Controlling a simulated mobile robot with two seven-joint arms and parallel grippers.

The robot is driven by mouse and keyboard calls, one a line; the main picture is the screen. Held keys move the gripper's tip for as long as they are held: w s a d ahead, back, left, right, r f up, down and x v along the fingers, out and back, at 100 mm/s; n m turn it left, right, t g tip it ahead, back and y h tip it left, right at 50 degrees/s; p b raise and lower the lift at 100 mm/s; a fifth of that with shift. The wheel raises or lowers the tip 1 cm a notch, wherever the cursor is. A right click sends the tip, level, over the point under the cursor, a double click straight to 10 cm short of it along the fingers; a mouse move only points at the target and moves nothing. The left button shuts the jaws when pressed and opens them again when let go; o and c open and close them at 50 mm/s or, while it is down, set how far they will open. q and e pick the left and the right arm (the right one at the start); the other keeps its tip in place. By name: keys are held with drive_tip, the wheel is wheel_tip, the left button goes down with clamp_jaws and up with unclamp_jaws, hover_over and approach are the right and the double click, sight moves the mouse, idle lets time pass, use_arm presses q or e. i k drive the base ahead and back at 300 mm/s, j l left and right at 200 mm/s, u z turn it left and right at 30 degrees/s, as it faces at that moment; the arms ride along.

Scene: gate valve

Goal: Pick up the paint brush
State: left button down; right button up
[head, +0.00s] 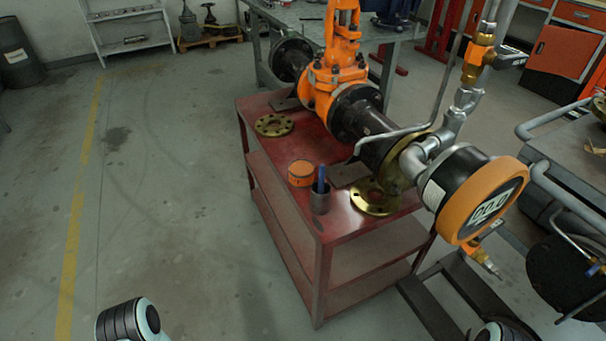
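A thin blue handle (321,178) stands upright in a small dark grey cup (320,201) near the front corner of the red table. It looks like the paint brush, but its bristles are hidden and it is too small to be sure. Black and pale-teal parts of my arms show at the bottom left and bottom right edges. Neither gripper shows in the head view.
The red shelved table (300,237) also holds an orange tin (301,173), two brass flanges (274,125) (375,198) and an orange gate valve (337,79) on piping. Floor on the left is clear.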

sight(322, 169)
drive_tip(key=i+j+z, duration=0.15)
drive_tip(key=j, duration=0.2)
drive_tip(key=i+j+z, duration=0.2)
drive_tip(key=j, duration=0.2)
drive_tip(key=j+z, duration=0.15)
drive_tip(key=j, duration=0.2)
drive_tip(key=i+j+z, duration=0.15)
drive_tip(key=j, duration=0.3)
